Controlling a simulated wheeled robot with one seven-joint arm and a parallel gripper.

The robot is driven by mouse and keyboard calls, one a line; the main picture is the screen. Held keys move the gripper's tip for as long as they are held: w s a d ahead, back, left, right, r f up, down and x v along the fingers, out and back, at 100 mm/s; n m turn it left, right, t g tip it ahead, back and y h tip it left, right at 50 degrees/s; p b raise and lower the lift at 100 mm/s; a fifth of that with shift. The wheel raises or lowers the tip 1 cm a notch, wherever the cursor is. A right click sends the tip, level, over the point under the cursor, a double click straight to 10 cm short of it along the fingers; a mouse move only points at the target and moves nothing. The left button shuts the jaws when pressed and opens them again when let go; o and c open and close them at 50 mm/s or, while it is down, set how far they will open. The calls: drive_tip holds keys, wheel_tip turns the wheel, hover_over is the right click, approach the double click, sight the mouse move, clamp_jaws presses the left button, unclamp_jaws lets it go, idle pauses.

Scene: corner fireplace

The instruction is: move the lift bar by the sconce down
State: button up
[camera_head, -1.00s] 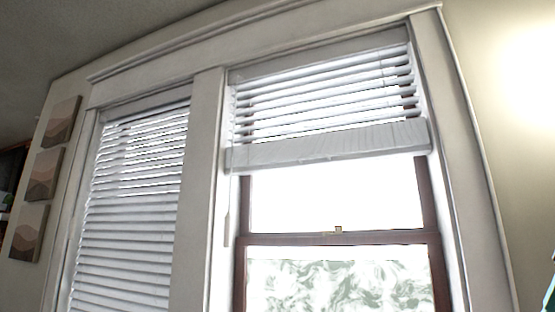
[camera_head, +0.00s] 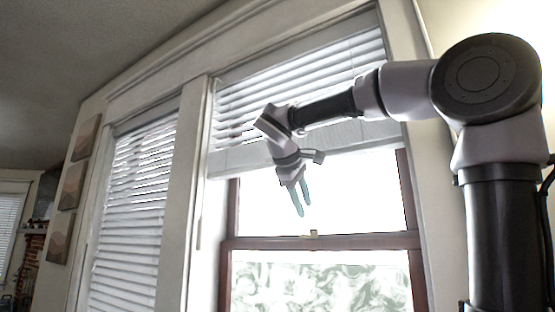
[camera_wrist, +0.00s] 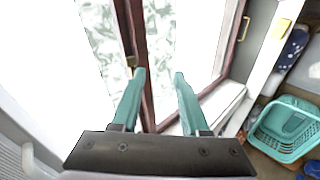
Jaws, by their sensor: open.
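The lift bar (camera_head: 236,160) is the wide pale bottom rail of the raised blind on the right window, on the side of the bright wall glow. It hangs across the upper part of the window, and my arm hides part of it. My gripper (camera_head: 303,209) is in front of the window, with its fingers pointing down and their tips lower in the picture than the bar. In the wrist view my gripper (camera_wrist: 160,74) shows two teal fingers spread apart with nothing between them. I cannot clearly make out the bar in the wrist view.
A second blind (camera_head: 135,215) covers the left window. A brown sash rail with a small latch (camera_head: 314,233) crosses the right window below my gripper. A teal basket (camera_wrist: 285,128) is low at the right in the wrist view. Pictures (camera_head: 72,185) hang on the left wall.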

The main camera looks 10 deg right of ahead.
drive_tip(key=w+a+r+n+t+h, duration=0.1)
drive_tip(key=w+a+r+t+h, duration=0.15)
drive_tip(key=a+r, duration=0.5)
drive_tip(key=w+a+r+t+h, duration=0.1)
drive_tip(key=a+r+h, duration=0.25)
drive_tip(key=r, duration=0.75)
drive_tip(key=shift+y, duration=0.5)
drive_tip(key=x, duration=1)
drive_tip(key=shift+w+d+f, duration=0.1)
drive_tip(key=shift+w+f, duration=0.1)
drive_tip(key=shift+f, duration=0.15)
clamp_jaws()
